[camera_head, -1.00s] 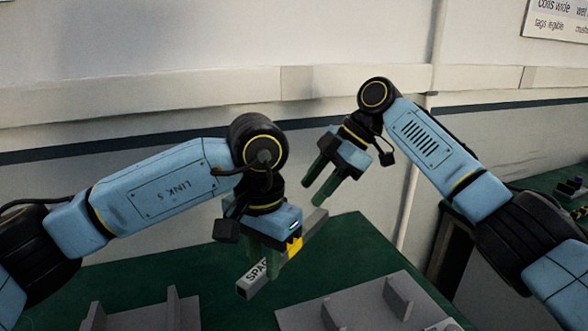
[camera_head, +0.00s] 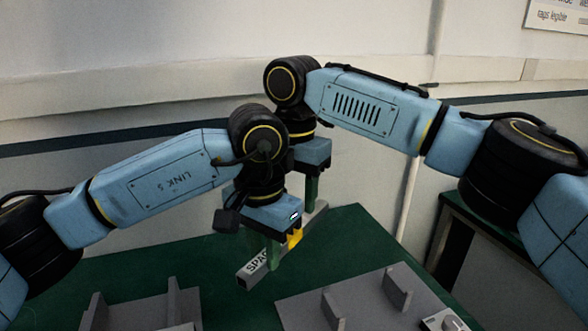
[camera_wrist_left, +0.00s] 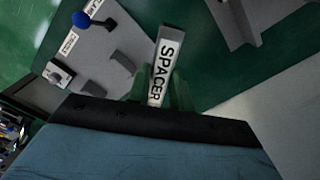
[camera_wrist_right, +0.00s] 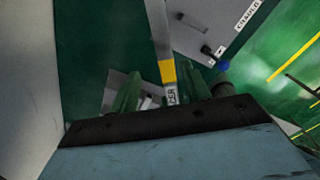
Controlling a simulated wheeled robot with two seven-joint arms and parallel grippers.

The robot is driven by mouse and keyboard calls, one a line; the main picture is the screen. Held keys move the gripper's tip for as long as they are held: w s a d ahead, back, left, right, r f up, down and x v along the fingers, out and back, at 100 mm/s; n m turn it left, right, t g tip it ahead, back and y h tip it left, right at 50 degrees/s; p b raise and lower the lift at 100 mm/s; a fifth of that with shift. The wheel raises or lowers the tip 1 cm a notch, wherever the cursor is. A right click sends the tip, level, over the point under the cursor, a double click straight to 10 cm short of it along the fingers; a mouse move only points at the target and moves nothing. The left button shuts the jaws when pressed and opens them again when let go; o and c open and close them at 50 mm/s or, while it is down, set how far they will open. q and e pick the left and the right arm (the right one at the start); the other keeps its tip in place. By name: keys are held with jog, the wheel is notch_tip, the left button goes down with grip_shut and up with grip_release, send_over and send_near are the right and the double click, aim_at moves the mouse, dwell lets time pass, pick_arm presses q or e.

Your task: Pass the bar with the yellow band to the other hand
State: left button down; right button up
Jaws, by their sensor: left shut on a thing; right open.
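The grey bar (camera_head: 247,279) has a white SPACER label and a yellow band (camera_head: 295,237). The labelled end sticks up between the left fingers in the left wrist view (camera_wrist_left: 168,52). My right gripper (camera_head: 310,188) is open at the bar's far end, beyond the band. In the right wrist view the bar (camera_wrist_right: 158,30) runs between the open fingers (camera_wrist_right: 158,90), closer to the right-hand finger. The left arm partly hides the right gripper in the head view.
Two grey fixtures with upright plates stand on the green table (camera_head: 225,305), one at front left (camera_head: 140,318) and one at front right (camera_head: 365,305). A second table (camera_head: 470,230) is at the right. A pale wall (camera_head: 130,60) is behind.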

notch_tip(320, 180, down, 6)
dwell(0.4)
pick_arm(q)
jog(key=shift+d, duration=0.1)
pick_arm(e)
grip_shut()
pick_arm(q)
jog(key=c, duration=1.2)
grip_release()
jog(key=shift+o, duration=0.2)
jog(key=shift+r, duration=0.15)
